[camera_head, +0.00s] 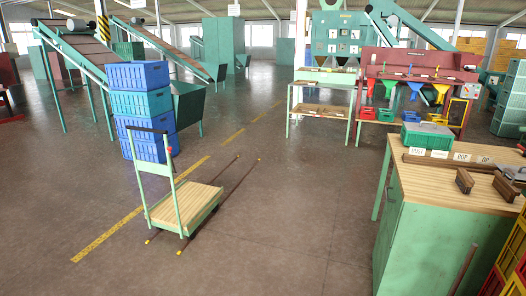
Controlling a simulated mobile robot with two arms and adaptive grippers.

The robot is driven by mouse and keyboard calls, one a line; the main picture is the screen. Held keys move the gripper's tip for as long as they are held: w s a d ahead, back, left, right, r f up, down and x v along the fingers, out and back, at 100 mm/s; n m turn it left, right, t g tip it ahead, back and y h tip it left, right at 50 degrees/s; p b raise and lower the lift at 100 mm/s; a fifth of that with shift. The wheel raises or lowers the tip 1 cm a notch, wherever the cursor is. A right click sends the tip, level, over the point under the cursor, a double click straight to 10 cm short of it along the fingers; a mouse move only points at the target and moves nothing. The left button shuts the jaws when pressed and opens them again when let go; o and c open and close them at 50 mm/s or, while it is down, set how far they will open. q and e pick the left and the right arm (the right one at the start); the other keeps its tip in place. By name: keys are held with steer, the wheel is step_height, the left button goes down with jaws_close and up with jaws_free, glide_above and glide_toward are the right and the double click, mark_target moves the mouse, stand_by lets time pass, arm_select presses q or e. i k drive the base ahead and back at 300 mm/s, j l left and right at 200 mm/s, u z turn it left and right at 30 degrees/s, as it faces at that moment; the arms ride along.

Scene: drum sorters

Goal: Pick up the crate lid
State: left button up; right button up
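A green crate (427,138) stands on the wooden top of the green workbench (428,184) at the right. A flat grey piece (430,127) lies on top of the crate and looks like the crate lid. It is small here, and I cannot tell how it sits on the rim. Neither of my grippers shows in this view.
Dark brown bars (465,181) and a grey object (515,173) lie on the workbench. A platform trolley (184,206) stands on the floor at left centre, before stacked blue crates (138,76). Red and yellow crates (514,250) stand at lower right. Floor between trolley and workbench is clear.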

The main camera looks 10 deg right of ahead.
mark_target(422, 127)
steer(key=i+l+z, duration=0.1)
steer(key=i+z, duration=0.15)
steer(key=i, duration=0.4)
steer(key=i+z, duration=0.25)
steer(key=i, duration=0.4)
steer(key=i+j+z, duration=0.25)
steer(key=i, duration=0.4)
steer(key=i+z, duration=0.1)
steer(key=i, duration=0.9)
steer(key=i+j+z, duration=0.1)
steer(key=i, duration=0.95)
steer(key=j, duration=0.05)
